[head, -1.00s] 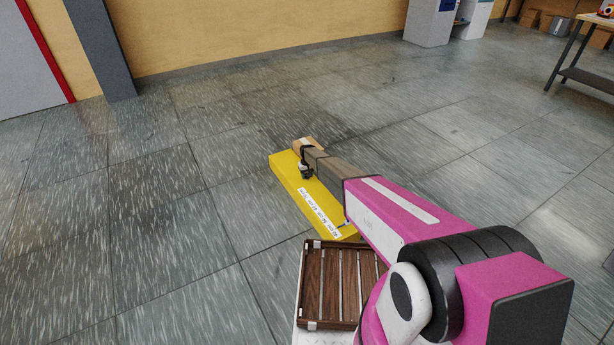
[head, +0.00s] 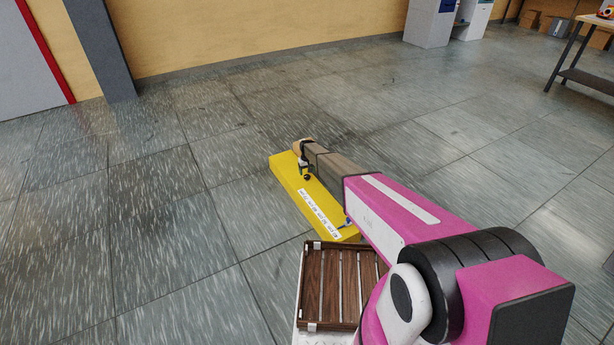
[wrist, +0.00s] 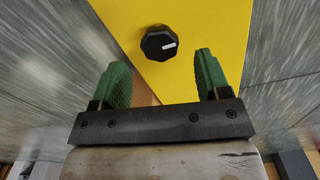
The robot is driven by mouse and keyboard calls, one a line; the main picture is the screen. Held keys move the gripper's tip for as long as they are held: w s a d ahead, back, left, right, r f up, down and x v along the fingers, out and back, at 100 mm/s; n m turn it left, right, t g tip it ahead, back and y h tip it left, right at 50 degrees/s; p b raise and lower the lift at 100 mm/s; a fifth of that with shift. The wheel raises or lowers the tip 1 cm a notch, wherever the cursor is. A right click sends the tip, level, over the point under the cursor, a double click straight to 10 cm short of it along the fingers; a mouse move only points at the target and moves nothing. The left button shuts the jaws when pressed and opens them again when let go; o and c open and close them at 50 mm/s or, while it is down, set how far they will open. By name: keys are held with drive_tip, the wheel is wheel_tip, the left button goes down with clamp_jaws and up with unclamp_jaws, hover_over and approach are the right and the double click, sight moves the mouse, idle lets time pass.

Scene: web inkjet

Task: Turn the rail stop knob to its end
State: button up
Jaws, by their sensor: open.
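The rail stop knob (wrist: 159,43) is a black, faceted knob with a small pale mark, on a yellow panel (wrist: 205,20) in the wrist view. My gripper (wrist: 160,72) has two green fingers, spread wide and empty. The knob lies beyond the fingertips, roughly centred between them, and the fingers do not touch it. In the head view, the yellow panel (head: 284,173) is the top of a long yellow body with a white labelled strip (head: 318,213). My arm reaches over it, and its end hides part of the body.
A brown slatted wooden tray (head: 314,285) is in front of the yellow body, beside my arm. Grey tiled floor lies open to the left. A table (head: 590,80) and white cabinets (head: 430,22) stand far off at the right and back.

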sight(307, 177)
wheel_tip(307, 177, up, 7)
idle(0.4)
drive_tip(key=s+d+r+m, duration=0.1)
drive_tip(key=s+d+r, duration=0.8)
drive_tip(key=s, duration=0.8)
drive_tip(key=s+d+r+m, duration=0.2)
drive_tip(key=s+d+r, duration=0.8)
drive_tip(key=s, duration=0.8)
drive_tip(key=s+d+r+m, duration=0.1)
drive_tip(key=s+d+r, duration=0.9)
drive_tip(key=s, duration=0.8)
wheel_tip(307, 177, up, 4)
drive_tip(key=shift+s+f+m, duration=0.15)
drive_tip(key=shift+f+m, duration=0.1)
drive_tip(key=shift+m, duration=0.15)
